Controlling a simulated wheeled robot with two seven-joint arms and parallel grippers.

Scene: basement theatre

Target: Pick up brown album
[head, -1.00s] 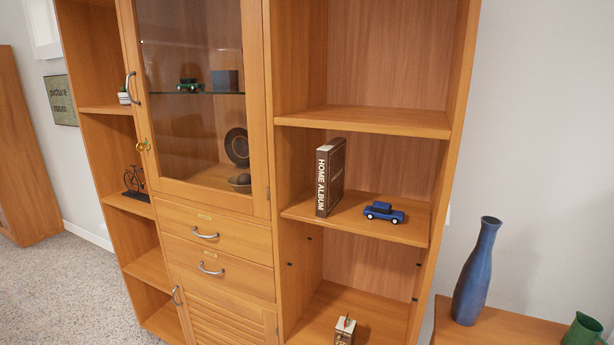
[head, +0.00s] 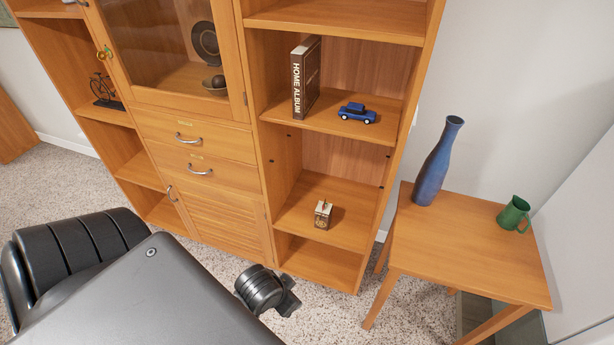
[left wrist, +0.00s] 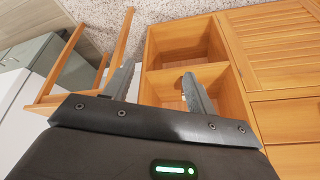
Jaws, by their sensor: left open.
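The brown album (head: 306,78), with "HOME ALBUM" on its spine, stands upright on the middle shelf of the right open bookcase section, near that section's left wall. My left gripper (left wrist: 158,74) is open in the left wrist view, with two grey fingers apart and nothing seen held between them. The album does not show clearly in that view. In the head view my dark arm parts are low in front of the cabinet, well below and apart from the album. My right gripper is not in view.
A blue toy car (head: 357,113) sits on the shelf right of the album. A small box (head: 323,214) is on the shelf below. A side table (head: 474,250) at right holds a blue vase (head: 438,163) and a green mug (head: 513,214). Carpet shows in front.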

